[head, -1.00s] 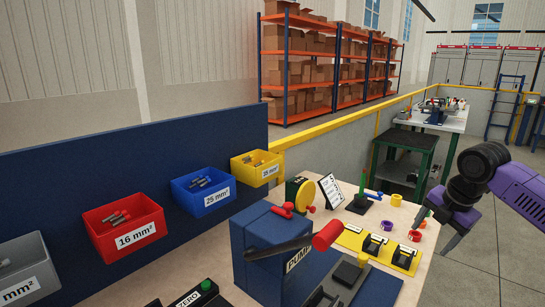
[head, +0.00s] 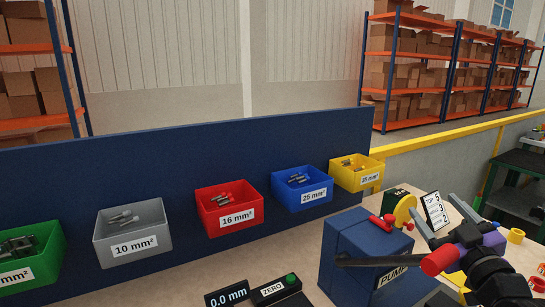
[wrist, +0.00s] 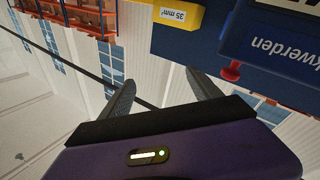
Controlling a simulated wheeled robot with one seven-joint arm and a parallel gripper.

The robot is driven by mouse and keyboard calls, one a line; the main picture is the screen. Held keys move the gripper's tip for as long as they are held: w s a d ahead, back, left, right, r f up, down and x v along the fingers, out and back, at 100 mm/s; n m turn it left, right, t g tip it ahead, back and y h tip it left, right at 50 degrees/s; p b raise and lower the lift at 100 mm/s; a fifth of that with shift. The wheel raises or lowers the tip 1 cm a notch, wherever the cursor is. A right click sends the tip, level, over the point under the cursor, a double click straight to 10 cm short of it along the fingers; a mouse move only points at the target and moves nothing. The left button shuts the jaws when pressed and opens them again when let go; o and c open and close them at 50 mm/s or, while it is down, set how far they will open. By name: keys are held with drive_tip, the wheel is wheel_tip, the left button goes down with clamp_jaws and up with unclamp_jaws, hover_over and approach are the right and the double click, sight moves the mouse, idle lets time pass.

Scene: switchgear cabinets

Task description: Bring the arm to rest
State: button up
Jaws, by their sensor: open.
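My gripper (head: 438,222) is at the right of the head view, above the workbench, with its two grey fingers apart and nothing between them. It is seen in front of the bench's right part, near the red-handled lever of the blue pump (head: 352,255). In the wrist view my gripper (wrist: 160,95) also shows its fingers spread and empty. That view appears upside down, with the wall and windows between the fingers.
A blue panel (head: 150,170) carries green (head: 30,260), grey (head: 133,232), red (head: 229,207), blue (head: 302,188) and yellow (head: 356,173) bins holding small metal parts. A 0.0 mm display (head: 228,296) and zero button box (head: 275,288) stand in front. Orange shelves (head: 450,70) are far behind.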

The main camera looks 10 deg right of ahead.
drive_tip(key=s+a+f+m+g, duration=0.1)
drive_tip(key=s+a+f, duration=0.6)
drive_tip(key=s, duration=0.8)
drive_tip(key=s+a+f+m+g+y, duration=0.1)
drive_tip(key=s+a+f, duration=0.5)
drive_tip(key=s, duration=0.9)
drive_tip(key=s+a+f+m+g, duration=0.1)
drive_tip(key=s+a+f, duration=0.6)
drive_tip(key=s, duration=0.8)
drive_tip(key=shift+a+f+m+g+y, duration=0.35)
drive_tip(key=shift+f+g, duration=0.25)
drive_tip(key=shift+g, duration=0.3)
